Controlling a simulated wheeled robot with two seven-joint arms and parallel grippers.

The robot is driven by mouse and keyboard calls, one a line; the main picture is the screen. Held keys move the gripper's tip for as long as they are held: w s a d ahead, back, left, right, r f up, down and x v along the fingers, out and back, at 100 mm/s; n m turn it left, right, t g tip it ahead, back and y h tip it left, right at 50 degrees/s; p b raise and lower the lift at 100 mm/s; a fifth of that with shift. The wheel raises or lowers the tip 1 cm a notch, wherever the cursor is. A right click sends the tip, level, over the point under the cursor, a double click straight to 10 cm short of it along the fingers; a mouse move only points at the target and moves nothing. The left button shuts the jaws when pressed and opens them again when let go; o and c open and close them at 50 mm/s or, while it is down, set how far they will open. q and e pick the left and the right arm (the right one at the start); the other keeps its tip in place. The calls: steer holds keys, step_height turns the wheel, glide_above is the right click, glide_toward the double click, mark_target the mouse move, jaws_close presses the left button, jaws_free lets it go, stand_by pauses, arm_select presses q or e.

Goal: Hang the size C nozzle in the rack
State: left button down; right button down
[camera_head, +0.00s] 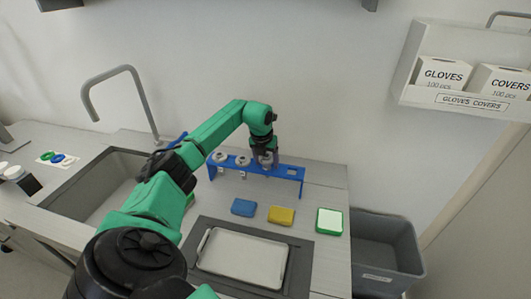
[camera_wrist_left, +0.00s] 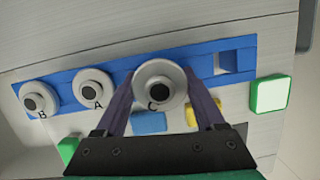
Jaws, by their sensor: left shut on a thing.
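The blue rack (camera_head: 285,172) stands near the wall at the back of the counter. My left gripper (camera_head: 265,152) is above its right half and is shut on the size C nozzle (camera_wrist_left: 150,72), a grey ring-shaped piece with a dark centre. In the left wrist view the nozzle sits between the fingers of my left gripper (camera_wrist_left: 160,90), over the rack (camera_wrist_left: 205,66). I cannot tell whether it rests in the rack. Nozzle B (camera_wrist_left: 38,97) and nozzle A (camera_wrist_left: 93,88) hang in the rack to its left. A square opening to its right is empty. My right gripper is not in view.
A blue sponge (camera_head: 243,207), a yellow sponge (camera_head: 281,215) and a green-and-white block (camera_head: 329,221) lie in front of the rack. A metal tray (camera_head: 243,258) is nearer me. A sink (camera_head: 100,185) is left, a grey bin (camera_head: 385,240) right.

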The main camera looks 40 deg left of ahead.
mark_target(266, 156)
arm_select(q)
steer(key=shift+g, duration=0.4)
steer(key=f, duration=0.1)
steer(key=s+f, duration=0.1)
steer(key=d+f, duration=0.1)
steer(key=shift+s+f, duration=0.25)
steer(key=shift+s, duration=0.1)
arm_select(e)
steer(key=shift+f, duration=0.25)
arm_select(q)
jaws_free()
steer(key=shift+d, duration=0.15)
steer(key=shift+w+d, duration=0.2)
steer(key=shift+d, duration=0.05)
steer(key=shift+a+r+p, duration=0.2)
steer(key=shift+r+p, duration=0.25)
steer(key=shift+r, duration=0.05)
steer(key=r+p, duration=0.1)
steer(key=w+a+r+p, duration=0.1)
steer(key=shift+w+r+p, duration=0.1)
steer(key=shift+r+p, duration=0.1)
steer(key=shift+p, duration=0.1)
steer(key=r+p, duration=0.2)
steer(key=shift+a+r, duration=0.35)
steer(key=shift+r, duration=0.25)
steer(key=shift+d, duration=0.15)
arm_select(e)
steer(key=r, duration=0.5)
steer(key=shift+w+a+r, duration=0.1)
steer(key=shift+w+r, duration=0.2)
